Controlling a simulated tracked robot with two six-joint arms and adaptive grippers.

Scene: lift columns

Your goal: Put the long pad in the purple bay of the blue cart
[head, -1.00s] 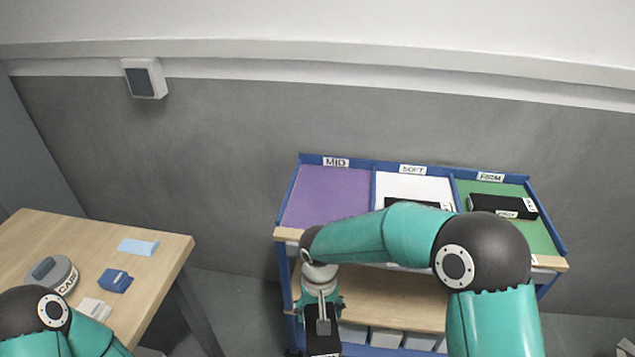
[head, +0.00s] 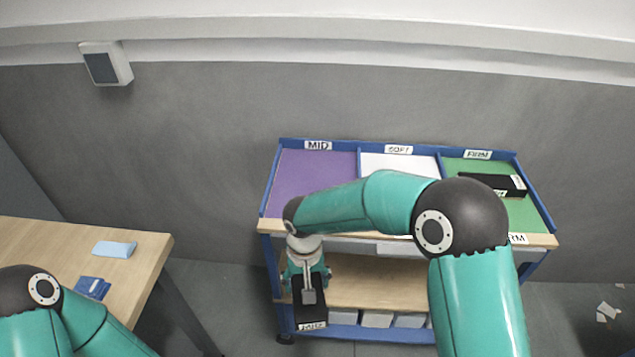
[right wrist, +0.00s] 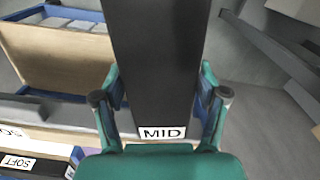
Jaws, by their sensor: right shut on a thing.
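The long pad (head: 311,313) is black with a white label; in the right wrist view the pad (right wrist: 155,60) reads MID. My right gripper (head: 308,283) is shut on it, a finger on either side (right wrist: 160,90), and holds it in front of the cart's left part, below the top's front edge. The blue cart (head: 269,190) has a three-bay top. Its purple bay (head: 312,182), labelled MID, is at the left and its visible part is empty. My left gripper is out of view; only part of that arm shows.
The white bay (head: 399,164), labelled SOFT, is partly hidden by my right arm. The green bay (head: 525,215) holds a black pad (head: 490,182). A wooden lower shelf (head: 375,283) has grey bins under it. A wooden table (head: 145,250) at left bears a light-blue block (head: 115,249).

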